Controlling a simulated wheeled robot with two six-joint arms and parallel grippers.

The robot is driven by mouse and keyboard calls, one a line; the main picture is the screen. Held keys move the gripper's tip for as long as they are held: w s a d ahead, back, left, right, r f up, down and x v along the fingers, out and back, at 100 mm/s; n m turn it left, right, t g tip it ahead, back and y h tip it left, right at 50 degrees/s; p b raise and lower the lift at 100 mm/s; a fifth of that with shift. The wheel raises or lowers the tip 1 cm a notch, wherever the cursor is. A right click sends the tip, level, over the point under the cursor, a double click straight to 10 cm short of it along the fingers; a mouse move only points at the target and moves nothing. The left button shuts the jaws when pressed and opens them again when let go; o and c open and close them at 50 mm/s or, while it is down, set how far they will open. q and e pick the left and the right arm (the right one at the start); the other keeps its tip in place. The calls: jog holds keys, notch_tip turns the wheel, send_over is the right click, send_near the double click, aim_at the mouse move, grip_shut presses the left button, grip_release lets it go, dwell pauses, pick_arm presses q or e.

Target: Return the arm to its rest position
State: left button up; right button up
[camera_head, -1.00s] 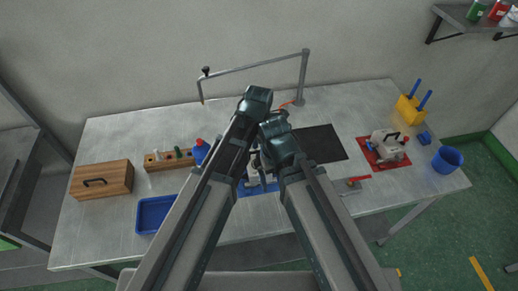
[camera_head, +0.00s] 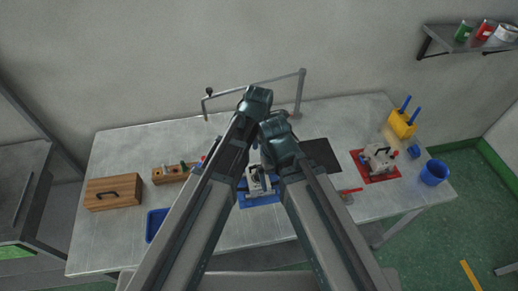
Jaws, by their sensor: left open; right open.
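My two arms rise from the bottom edge and come close together in the middle of the head view. My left gripper (camera_head: 254,101) is at the higher dark end, in front of the table's back part. My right gripper (camera_head: 279,141) is at the lower dark end, just right of it. Both are open and I see nothing held in them, though their fingers are hard to make out. Below and between them, a grey-white device (camera_head: 257,183) stands on a blue mat (camera_head: 262,201), partly hidden by the arms.
The metal table (camera_head: 120,232) holds a wooden box (camera_head: 113,193), a wooden rack (camera_head: 172,174) and a blue tray (camera_head: 155,223) at left. A black mat (camera_head: 322,155), a device on a red mat (camera_head: 380,160), a yellow holder (camera_head: 401,125) and a blue bucket (camera_head: 434,173) are at right. A grey pipe frame (camera_head: 255,85) stands behind.

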pick_arm(q)
jog(key=shift+a, duration=0.1)
dwell(0.4)
jog(key=s+a+m, duration=0.3)
jog(key=a+m, duration=0.6)
jog(key=m, duration=0.3)
jog(key=s+a+m, duration=0.3)
jog(key=a+m, duration=0.5)
jog(key=m, duration=0.3)
jog(key=s+d+f+m+y+b, duration=0.1)
jog(key=s+d+f+m+b, duration=0.3)
jog(key=d+f+b, duration=0.7)
jog(key=shift+s+f, duration=0.15)
jog(key=shift+s, duration=0.8)
